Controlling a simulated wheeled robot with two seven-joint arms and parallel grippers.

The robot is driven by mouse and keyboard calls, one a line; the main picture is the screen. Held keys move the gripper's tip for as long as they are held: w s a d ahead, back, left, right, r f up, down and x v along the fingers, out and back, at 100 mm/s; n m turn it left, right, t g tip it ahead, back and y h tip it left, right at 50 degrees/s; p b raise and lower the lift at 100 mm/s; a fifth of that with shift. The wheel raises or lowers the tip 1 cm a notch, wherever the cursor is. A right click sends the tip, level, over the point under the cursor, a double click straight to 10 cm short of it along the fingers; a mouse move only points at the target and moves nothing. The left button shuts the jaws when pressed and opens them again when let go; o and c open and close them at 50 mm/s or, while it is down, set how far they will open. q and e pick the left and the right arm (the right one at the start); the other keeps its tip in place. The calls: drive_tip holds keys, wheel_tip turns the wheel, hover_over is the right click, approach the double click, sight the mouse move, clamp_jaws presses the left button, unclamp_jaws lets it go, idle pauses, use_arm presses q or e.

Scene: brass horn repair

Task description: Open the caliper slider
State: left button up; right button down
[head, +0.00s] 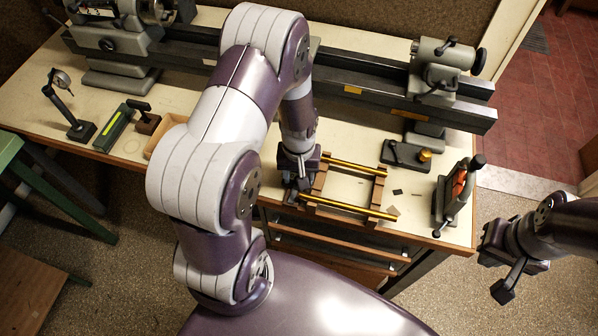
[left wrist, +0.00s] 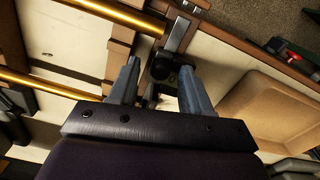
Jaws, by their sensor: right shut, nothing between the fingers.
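The caliper shows only in part. In the left wrist view its silver beam (left wrist: 178,34) runs up from a dark block with round knobs (left wrist: 162,68), which looks like the slider. My left gripper (left wrist: 159,72) is open, with one finger on either side of that dark block; I cannot tell whether either finger touches it. In the head view my left gripper (head: 297,180) points down at the bench's front edge, by the left end of the rod rack, and the caliper is mostly hidden there. My right gripper (head: 494,273) is shut and empty, off the bench at the right.
Brass rods (head: 345,208) lie on wooden supports right of the left gripper. A wooden tray (head: 160,140) is to the left. A clamp with a red part (head: 457,187) and a dark block with a brass knob (head: 405,155) stand right. A lathe bed (head: 375,82) runs behind.

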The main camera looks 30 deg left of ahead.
use_arm(q)
wheel_tip(320, 180, up, 13)
drive_tip(key=shift+f+b, duration=0.15)
drive_tip(key=shift+b, duration=0.25)
idle(0.4)
drive_tip(key=s+d+r+m+t, duration=0.1)
drive_tip(key=s+d+r+m, duration=0.1)
drive_tip(key=s+d+m, duration=0.3)
drive_tip(key=shift+s+r, duration=0.15)
drive_tip(key=shift+s, duration=0.4)
drive_tip(key=shift+s+d, duration=0.1)
drive_tip(key=shift+d, duration=0.05)
idle(0.4)
